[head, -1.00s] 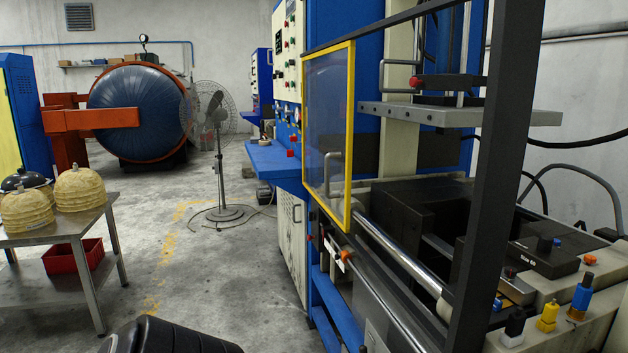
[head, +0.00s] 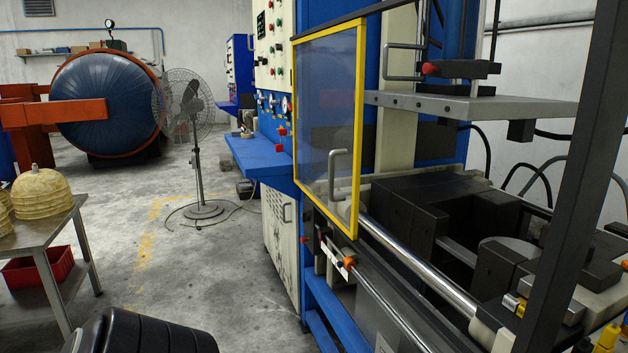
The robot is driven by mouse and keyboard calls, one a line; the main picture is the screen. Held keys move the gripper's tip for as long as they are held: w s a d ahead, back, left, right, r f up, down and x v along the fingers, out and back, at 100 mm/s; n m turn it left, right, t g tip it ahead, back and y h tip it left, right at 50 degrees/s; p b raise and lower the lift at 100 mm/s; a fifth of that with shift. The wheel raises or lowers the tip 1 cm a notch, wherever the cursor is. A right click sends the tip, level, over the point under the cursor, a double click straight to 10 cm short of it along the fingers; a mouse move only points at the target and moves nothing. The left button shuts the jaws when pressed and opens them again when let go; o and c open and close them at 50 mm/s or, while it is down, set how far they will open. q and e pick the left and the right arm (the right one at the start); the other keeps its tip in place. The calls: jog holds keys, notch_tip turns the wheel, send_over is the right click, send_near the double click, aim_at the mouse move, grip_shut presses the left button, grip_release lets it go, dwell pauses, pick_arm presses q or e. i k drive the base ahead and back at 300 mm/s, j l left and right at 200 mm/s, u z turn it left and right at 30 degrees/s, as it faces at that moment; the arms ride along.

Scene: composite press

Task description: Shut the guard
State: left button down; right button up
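The guard (head: 322,112) is a clear panel in a yellow frame on the front of the blue press. It stands at the left part of the press front, and the opening to its right is uncovered. A grey bar handle (head: 338,174) is fixed low on the panel. Behind the open front are dark mould blocks (head: 410,215) and a grey plate (head: 470,108) above them. A chrome rail (head: 420,268) runs along the front below the guard. Neither of my grippers shows in the head view.
A dark upright post (head: 580,170) stands close at the right. A metal table (head: 40,232) with domed yellowish parts is at the left. A fan (head: 195,130) stands behind. A black ribbed object (head: 140,335) is at bottom left. The floor between is clear.

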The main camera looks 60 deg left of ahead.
aim_at(360, 24)
jog(key=k+j, duration=0.1)
jog(key=j, duration=1.5)
jog(key=k+j, duration=0.15)
jog(key=j, duration=1.45)
jog(key=k, duration=0.05)
